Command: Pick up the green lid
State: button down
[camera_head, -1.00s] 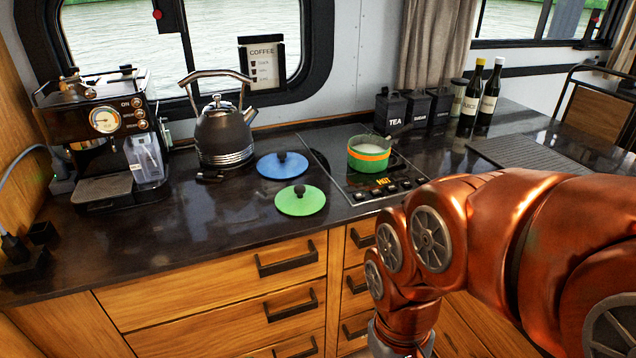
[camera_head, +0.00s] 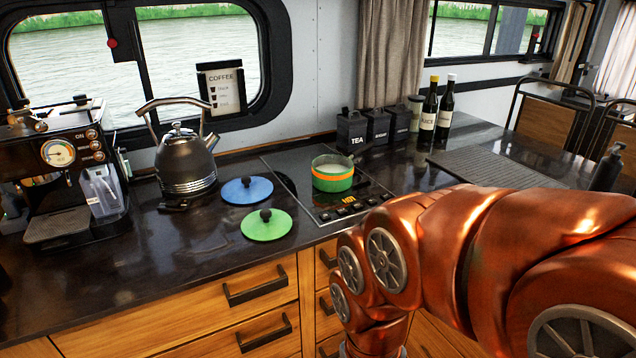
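The green lid (camera_head: 267,228) lies flat on the dark counter near its front edge. It is round with a dark knob on top. A blue lid (camera_head: 246,191) of similar shape lies just behind it, to the left. A green pot (camera_head: 332,175) with an orange band stands on the hob behind and to the right of the green lid. My copper-coloured arm comes in from the right, in front of the counter. My gripper is out of view below the picture, so its state is hidden.
A dark kettle (camera_head: 184,160) stands behind the lids, and a coffee machine (camera_head: 70,170) stands at left. The hob (camera_head: 300,174) lies right of the lids. Canisters (camera_head: 376,127) and bottles (camera_head: 444,108) stand at the back. Counter left of the green lid is clear.

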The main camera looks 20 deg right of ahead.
aim_at(264, 225)
jog(key=k, duration=0.65)
jog(key=u, duration=0.8)
jog(key=i, duration=1.2)
jog(key=u, duration=0.05)
